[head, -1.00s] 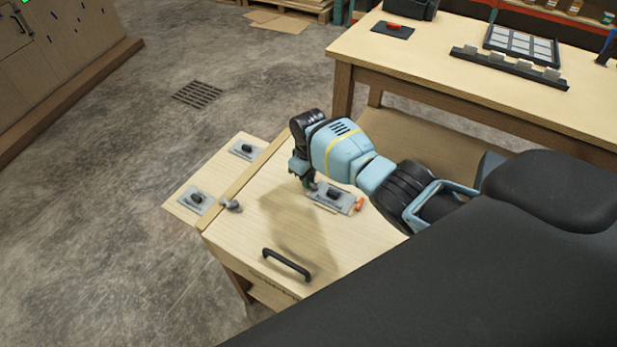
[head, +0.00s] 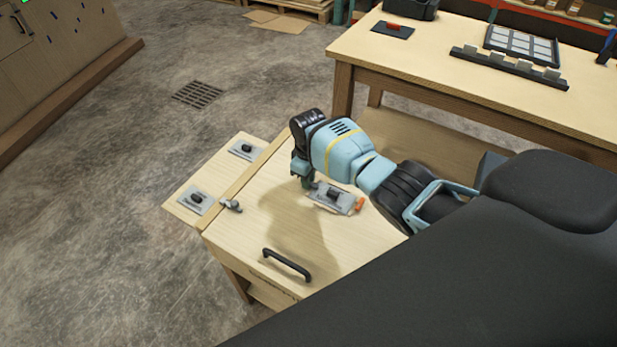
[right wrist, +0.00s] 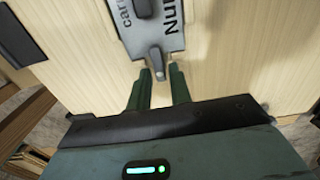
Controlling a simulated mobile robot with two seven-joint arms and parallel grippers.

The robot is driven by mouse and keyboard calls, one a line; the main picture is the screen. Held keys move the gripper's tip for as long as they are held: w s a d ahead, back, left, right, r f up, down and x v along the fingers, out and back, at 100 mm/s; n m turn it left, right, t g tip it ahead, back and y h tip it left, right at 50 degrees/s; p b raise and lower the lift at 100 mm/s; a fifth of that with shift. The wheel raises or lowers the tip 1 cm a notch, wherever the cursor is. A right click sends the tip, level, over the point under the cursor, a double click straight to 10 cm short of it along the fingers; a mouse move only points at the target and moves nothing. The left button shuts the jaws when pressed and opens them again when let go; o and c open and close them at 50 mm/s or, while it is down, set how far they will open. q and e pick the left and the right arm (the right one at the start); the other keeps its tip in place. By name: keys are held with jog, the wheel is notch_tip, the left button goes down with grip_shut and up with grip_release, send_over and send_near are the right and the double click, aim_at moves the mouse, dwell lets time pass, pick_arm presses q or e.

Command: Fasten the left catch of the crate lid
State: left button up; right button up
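The crate lid (head: 275,220) is pale wood with a black bar handle (head: 287,264). A grey catch plate (head: 333,199) with a black knob and an orange end lies on it. In the right wrist view the plate (right wrist: 148,38) carries dark lettering and narrows to a rounded tip. My right gripper (head: 309,187) is low over the plate's left end. In the right wrist view its fingers (right wrist: 160,85) are apart, with the tip at the gap between them; contact is unclear. I cannot tell which fitting is the left catch. My left gripper is not in view.
Two grey plates with black knobs, a far one (head: 246,149) and a near one (head: 197,199), sit on the ledge at left. A small metal fitting (head: 231,205) is beside the near one. A workbench (head: 430,75) stands behind; open floor lies left.

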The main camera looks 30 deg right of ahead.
jog(key=shift+o, duration=1.2)
